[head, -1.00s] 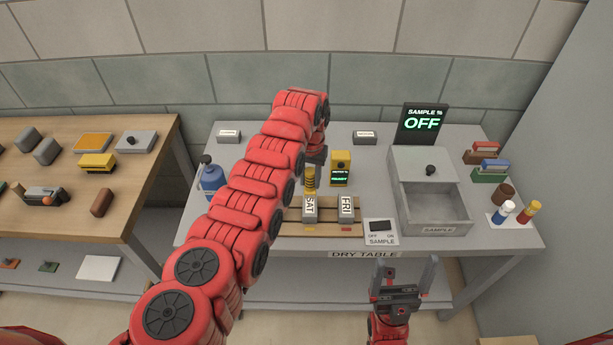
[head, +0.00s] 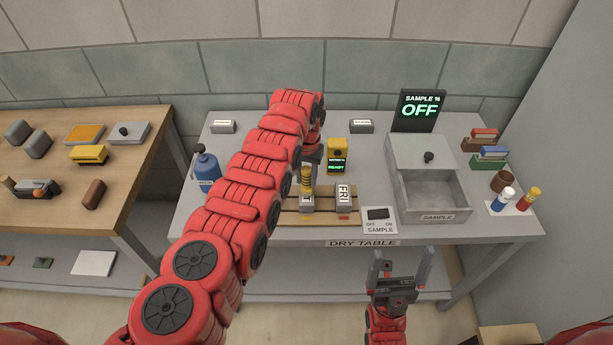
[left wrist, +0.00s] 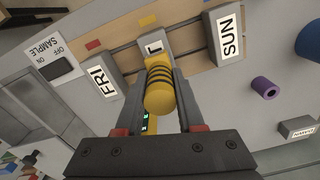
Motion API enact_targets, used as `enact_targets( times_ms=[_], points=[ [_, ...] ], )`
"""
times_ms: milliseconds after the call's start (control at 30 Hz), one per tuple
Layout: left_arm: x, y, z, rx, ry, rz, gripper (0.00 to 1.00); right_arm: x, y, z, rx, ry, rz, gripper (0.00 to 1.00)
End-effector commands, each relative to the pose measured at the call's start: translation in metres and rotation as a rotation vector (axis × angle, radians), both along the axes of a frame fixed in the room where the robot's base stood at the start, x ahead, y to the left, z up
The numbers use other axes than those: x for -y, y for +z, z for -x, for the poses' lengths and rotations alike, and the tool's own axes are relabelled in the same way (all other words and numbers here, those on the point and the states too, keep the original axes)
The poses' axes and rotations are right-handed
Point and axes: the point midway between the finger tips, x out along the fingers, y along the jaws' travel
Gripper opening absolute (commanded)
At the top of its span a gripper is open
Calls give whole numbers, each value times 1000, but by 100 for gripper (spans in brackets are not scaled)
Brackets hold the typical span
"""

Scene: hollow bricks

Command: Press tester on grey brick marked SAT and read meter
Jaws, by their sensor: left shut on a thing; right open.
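The yellow, black-banded tester (head: 307,182) is upright in my left gripper (head: 309,164), which is shut on it. The tester also shows in the left wrist view (left wrist: 160,88). Its lower end is over the grey SAT brick (head: 307,204) and covers most of the label; I cannot tell if it touches. In the left wrist view only a "T" shows on that brick (left wrist: 154,42). The yellow meter (head: 337,148) stands behind the bricks; its green display seems to say READY. My right gripper (head: 403,263) is open and empty in front of the table.
The grey FRI brick (head: 344,195) stands right of SAT, and the SUN brick (left wrist: 226,36) stands on the other side. A SAMPLE switch (head: 379,219), a grey drawer box (head: 435,172) and a screen reading OFF (head: 419,108) are to the right. A blue bottle (head: 206,170) is left.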

Motion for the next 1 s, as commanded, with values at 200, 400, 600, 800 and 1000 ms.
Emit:
enact_targets(
  times_ms=[200, 400, 600, 800, 1000],
  points=[
    [0, -1, 0, 1, 0, 0, 0, 0, -1, 0, 0, 0, 0, 92],
    [0, -3, 0, 1, 0, 0, 0, 0, -3, 0, 0, 0, 0, 92],
    [0, -6, 0, 0, 0, 0, 0, 0, -6, 0, 0, 0, 0, 92],
    [0, -8, 0, 1, 0, 0, 0, 0, -8, 0, 0, 0, 0, 92],
    [0, -7, 0, 0, 0, 0, 0, 0, -7, 0, 0, 0, 0, 92]
  ],
)
